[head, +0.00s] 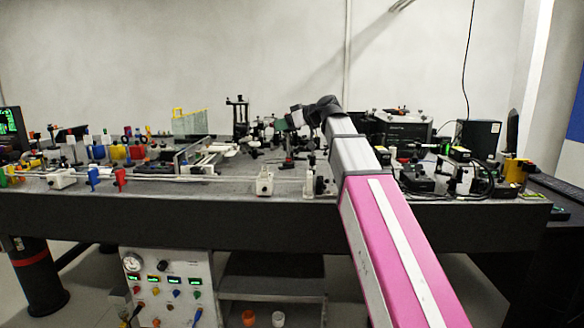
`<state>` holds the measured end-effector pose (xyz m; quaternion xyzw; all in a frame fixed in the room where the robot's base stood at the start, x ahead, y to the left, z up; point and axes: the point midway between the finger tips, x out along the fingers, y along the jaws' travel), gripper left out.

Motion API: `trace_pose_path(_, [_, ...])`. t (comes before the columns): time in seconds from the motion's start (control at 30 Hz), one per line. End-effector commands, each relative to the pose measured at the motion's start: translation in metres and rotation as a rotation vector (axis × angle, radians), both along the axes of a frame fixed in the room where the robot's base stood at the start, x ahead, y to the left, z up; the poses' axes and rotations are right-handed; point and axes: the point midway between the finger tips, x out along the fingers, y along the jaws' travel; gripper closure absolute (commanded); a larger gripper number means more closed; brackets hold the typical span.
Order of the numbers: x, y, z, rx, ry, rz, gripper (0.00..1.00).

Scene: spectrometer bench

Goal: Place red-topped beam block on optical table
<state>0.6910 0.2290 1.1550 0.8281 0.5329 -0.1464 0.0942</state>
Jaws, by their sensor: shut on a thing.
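My arm reaches over the optical table (370,207) from the front. Its far end bends left above the crowded middle of the table. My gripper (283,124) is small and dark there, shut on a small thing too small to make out. I cannot tell a red top on it. A small dark post with a red part (288,160) stands below my gripper among other mounts. I cannot tell whether it is the red-topped beam block.
Several coloured mounts (120,152) crowd the left of the table. A long rail (220,179) runs near the front. A clear mount (264,182) stands by the front edge. Black boxes (405,132) and more optics fill the right. Bare strips show along the front.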

Motion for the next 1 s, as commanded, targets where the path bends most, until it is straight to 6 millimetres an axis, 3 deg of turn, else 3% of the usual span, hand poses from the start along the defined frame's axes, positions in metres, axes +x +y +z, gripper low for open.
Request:
trace_pose_path(0.6, [0.098, -0.031, -0.059, 0.002, 0.001, -0.002, 1.0])
trace_pose_path(0.87, [0.106, -0.035, -0.069, 0.002, 0.0, 0.0, 1.0])
trace_pose_path(1.0, [0.105, -0.035, -0.084, 0.002, 0.001, -0.001, 1.0])
